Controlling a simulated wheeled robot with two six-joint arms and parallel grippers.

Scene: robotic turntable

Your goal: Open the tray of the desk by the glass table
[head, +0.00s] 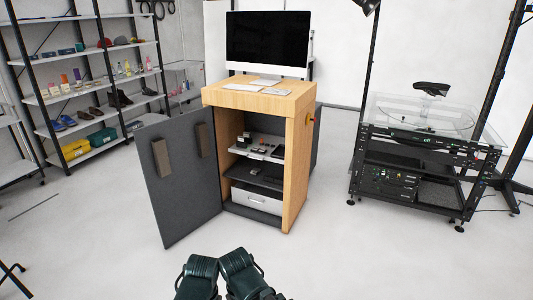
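The desk (293,150) is a light wood cabinet with a grey door (180,195) swung open to the left. Inside it, a pale upper tray (262,150) carries several small dark items, and a dark shelf (262,177) sits below that. A white drawer-like box (248,199) is at the bottom. The glass table (408,115) is a clear round top on a black rack to the right. Two dark green parts of my arms show at the bottom edge, in front of the desk and apart from it. No gripper fingertips are visible.
A monitor (268,45) and a keyboard (243,88) stand on the desk top. A shelf rack (60,130) with shoes, bottles and boxes stands at left. The open door juts out over the floor. The floor between desk and black rack is clear.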

